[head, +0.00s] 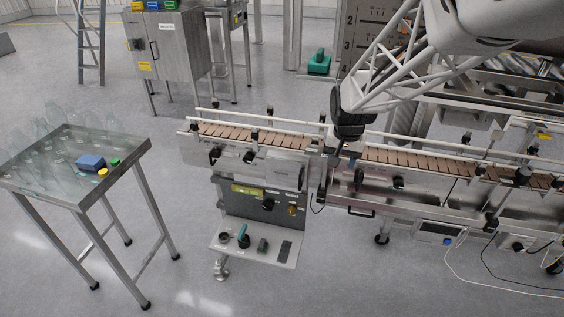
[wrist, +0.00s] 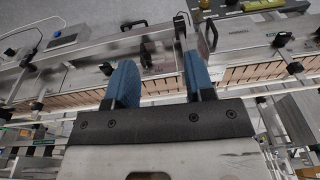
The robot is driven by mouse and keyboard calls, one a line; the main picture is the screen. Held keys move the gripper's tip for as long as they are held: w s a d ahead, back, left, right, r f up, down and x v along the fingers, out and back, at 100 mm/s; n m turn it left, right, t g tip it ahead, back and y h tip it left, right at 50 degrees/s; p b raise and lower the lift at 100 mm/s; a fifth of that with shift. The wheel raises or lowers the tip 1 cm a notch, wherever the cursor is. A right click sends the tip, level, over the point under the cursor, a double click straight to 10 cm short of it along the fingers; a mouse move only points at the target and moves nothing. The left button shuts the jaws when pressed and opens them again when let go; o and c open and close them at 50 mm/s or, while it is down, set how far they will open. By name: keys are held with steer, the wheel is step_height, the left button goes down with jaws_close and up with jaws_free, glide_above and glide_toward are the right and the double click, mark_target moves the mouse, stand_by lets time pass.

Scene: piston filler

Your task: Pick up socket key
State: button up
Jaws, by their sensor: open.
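I cannot tell for sure which item is the socket key. Small tools lie on the low metal shelf (head: 231,252) below the conveyor's control panel. Among them are a teal-handled tool (head: 243,237), a dark round piece (head: 224,237), a dark block (head: 262,245) and a flat dark piece (head: 284,250). My gripper (wrist: 160,78) is open and empty, its two blue fingers spread above the conveyor in the wrist view. In the head view my arm's dark end (head: 349,125) is over the conveyor, above and to the right of the shelf. No shelf tools are recognisable in the wrist view.
The conveyor (head: 415,162) with its rails runs across the middle and right. The control panel (head: 262,200) stands just above the shelf. A glass-topped table (head: 70,160) at left holds clear bottles, a blue block (head: 90,162) and small caps. The floor between is clear.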

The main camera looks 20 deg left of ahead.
steer(key=w+a+f, duration=0.7)
steer(key=a+f, duration=0.3)
steer(key=g, duration=0.1)
glide_above(243, 231)
step_height(243, 231, down, 37)
steer(key=shift+w+r, duration=0.1)
steer(key=shift+r, duration=0.05)
steer(key=shift+a, duration=0.1)
steer(key=shift+f, duration=1.4)
steer(key=shift+f, duration=0.15)
